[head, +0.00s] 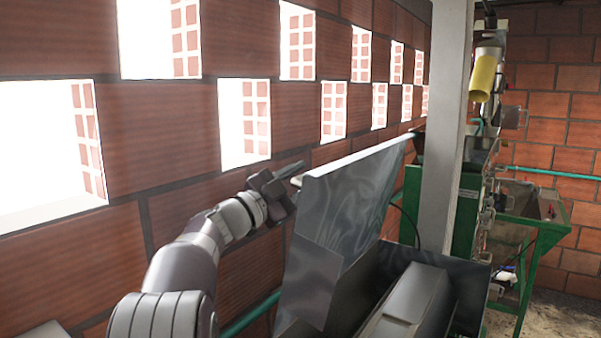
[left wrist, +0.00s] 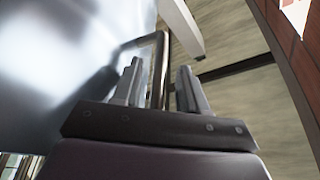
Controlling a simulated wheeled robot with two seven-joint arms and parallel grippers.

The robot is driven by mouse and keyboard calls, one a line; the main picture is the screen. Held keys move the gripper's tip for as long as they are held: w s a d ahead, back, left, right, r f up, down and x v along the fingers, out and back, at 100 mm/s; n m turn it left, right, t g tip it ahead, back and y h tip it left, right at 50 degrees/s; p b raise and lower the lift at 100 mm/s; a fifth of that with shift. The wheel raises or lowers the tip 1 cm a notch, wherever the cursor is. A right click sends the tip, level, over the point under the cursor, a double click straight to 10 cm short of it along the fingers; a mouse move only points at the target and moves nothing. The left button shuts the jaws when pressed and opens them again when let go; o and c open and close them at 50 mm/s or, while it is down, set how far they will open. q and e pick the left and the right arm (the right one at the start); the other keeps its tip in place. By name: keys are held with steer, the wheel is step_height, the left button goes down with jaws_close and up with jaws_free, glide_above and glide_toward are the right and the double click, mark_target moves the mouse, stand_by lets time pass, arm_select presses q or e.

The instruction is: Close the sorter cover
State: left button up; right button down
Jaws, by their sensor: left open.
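The sorter cover (head: 345,205) is a shiny grey metal sheet that stands raised and tilted over the open sorter box (head: 465,300) in the head view. In the left wrist view the cover (left wrist: 60,60) fills the upper left, and a bent dark handle bar (left wrist: 162,50) comes off it. My left gripper (head: 287,180) is behind the cover's upper left edge, between it and the brick wall. In the left wrist view its two fingers (left wrist: 158,82) are apart, with the bar appearing between them. I cannot tell whether they touch it. My right gripper is not in view.
A brick wall (head: 180,130) with bright openings runs close along the left. A pale post (head: 447,130) stands just right of the cover. A grey block-shaped part (head: 415,290) sits inside the box. A green-framed stand (head: 545,245) is farther back right.

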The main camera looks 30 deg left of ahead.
arm_select(q)
steer(key=shift+s+a, duration=0.1)
steer(key=shift+s, duration=0.1)
steer(key=shift+c, duration=0.9)
jaws_close()
